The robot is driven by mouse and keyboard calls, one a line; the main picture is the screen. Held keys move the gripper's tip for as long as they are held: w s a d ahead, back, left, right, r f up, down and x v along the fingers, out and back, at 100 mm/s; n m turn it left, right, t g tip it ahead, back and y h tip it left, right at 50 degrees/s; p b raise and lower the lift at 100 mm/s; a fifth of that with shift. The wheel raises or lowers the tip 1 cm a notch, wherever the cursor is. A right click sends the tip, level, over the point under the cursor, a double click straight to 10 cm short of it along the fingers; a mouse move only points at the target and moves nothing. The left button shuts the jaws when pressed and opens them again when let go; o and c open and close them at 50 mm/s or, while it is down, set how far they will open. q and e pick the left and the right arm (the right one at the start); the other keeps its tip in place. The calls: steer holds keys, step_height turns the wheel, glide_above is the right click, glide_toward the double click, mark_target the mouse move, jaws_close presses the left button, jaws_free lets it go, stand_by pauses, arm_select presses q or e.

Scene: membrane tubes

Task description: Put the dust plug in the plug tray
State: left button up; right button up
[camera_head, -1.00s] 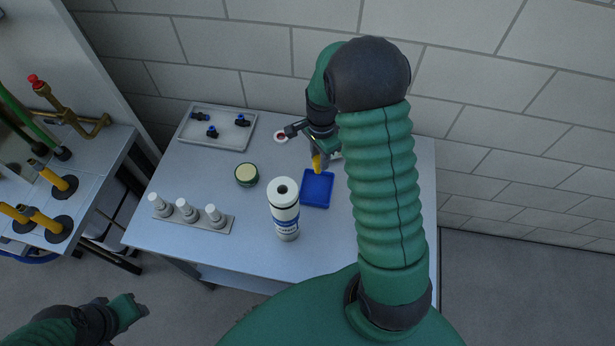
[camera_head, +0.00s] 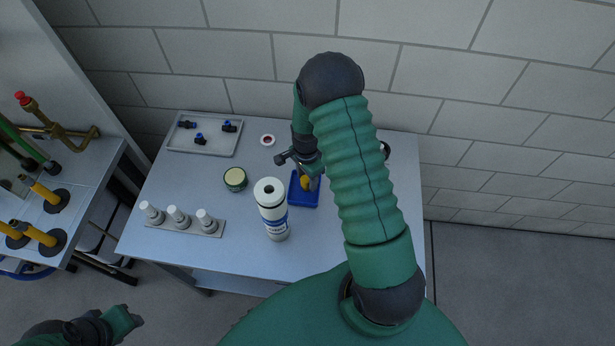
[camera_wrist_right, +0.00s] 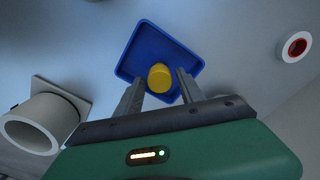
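The yellow dust plug (camera_wrist_right: 160,77) is in the blue plug tray (camera_wrist_right: 139,42), seen in the right wrist view. In the head view the plug (camera_head: 306,184) shows over the middle of the tray (camera_head: 301,202), partly hidden by my right gripper (camera_head: 311,180). In the wrist view my right gripper's two fingers stand on either side of the plug with a gap at each side, so it looks open. Whether the plug rests flat on the tray floor is hard to tell. My left gripper (camera_head: 126,320) is low at the left, away from the table; its fingers are unclear.
A white tube housing (camera_head: 271,212) stands upright close left of the tray. Left of it are a round green tin (camera_head: 235,179) and a rack with white fittings (camera_head: 178,219). A grey tray (camera_head: 205,148) with blue-black fittings and a red-white ring (camera_head: 267,140) lie at the back.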

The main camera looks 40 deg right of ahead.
mark_target(305, 179)
steer(key=shift+w+a, duration=0.15)
steer(key=shift+a, duration=0.15)
steer(key=shift+r, duration=0.5)
arm_select(q)
steer(key=shift+w+a+f+b, duration=0.1)
steer(key=shift+a+f+b, duration=0.05)
steer(key=shift+f+b, duration=0.4)
steer(key=shift+a+f+b, duration=0.15)
steer(key=shift+f+b, duration=0.3)
steer(key=shift+f, duration=0.05)
arm_select(e)
step_height(305, 179, up, 11)
steer(key=shift+r, duration=0.15)
arm_select(q)
steer(key=shift+d, duration=0.15)
arm_select(e)
steer(key=shift+d, duration=0.1)
